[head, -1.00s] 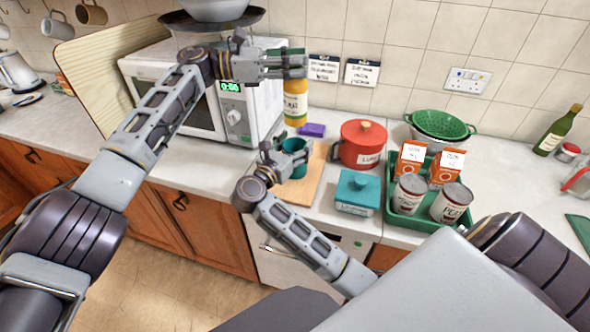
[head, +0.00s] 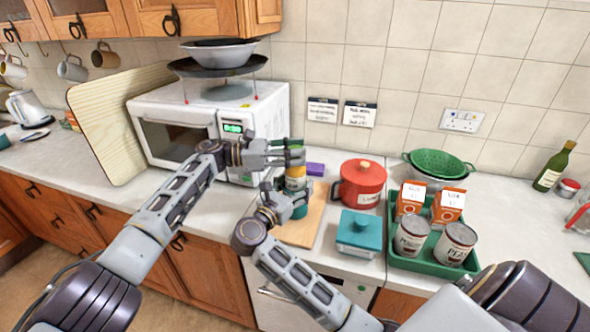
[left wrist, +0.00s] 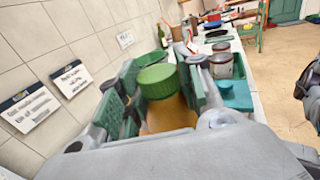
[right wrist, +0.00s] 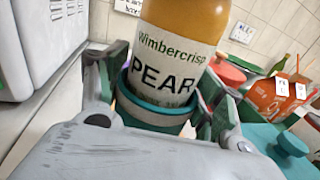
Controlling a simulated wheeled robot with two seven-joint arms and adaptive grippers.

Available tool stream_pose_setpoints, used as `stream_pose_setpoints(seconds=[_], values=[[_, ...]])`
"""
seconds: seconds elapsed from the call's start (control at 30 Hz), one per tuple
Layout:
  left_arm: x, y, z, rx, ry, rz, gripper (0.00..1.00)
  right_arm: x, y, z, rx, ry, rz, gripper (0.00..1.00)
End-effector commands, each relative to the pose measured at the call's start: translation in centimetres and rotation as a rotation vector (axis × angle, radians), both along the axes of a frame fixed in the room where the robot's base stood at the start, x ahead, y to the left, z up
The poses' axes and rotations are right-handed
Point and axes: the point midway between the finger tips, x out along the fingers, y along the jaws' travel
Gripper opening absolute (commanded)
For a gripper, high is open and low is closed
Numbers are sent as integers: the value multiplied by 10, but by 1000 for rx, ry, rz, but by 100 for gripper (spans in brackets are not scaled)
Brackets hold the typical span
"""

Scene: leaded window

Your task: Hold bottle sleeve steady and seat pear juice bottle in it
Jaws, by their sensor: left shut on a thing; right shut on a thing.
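The pear juice bottle (right wrist: 165,65), amber with a white PEAR label, stands roughly upright with its lower end inside the rim of the teal bottle sleeve (right wrist: 150,121) in the right wrist view. How deep it sits is hidden. My left gripper (head: 294,158) is shut on the bottle's upper part. The green cap (left wrist: 157,80) shows between its fingers in the left wrist view. My right gripper (head: 287,203) is shut around the sleeve, low over the wooden board. In the head view the bottle (head: 296,177) shows directly above the sleeve (head: 300,211), partly covered by my grippers.
The wooden board (head: 309,225) lies under the sleeve. A red pot (head: 358,184), a teal lidded box (head: 357,237) and a green tray (head: 433,266) with cans and cartons stand to the right. The microwave (head: 181,130) is close behind left. A purple sponge (head: 315,169) lies behind.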

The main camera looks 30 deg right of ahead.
Motion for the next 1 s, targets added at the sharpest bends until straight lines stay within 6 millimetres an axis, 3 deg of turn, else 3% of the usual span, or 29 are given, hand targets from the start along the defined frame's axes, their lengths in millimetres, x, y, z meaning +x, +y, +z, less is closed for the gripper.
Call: stream_pose_setpoints(seconds=[0.2,0.6,1.0], values=[[0,-1,-15,-2,0,-1,0,0,0,0,0,1,0,44],[0,-1,-18,-2,0,-1,0,0,0,0,0,1,0,44],[0,-1,-50,-2,1,0,0,0,0,0,0,1,0,44]])
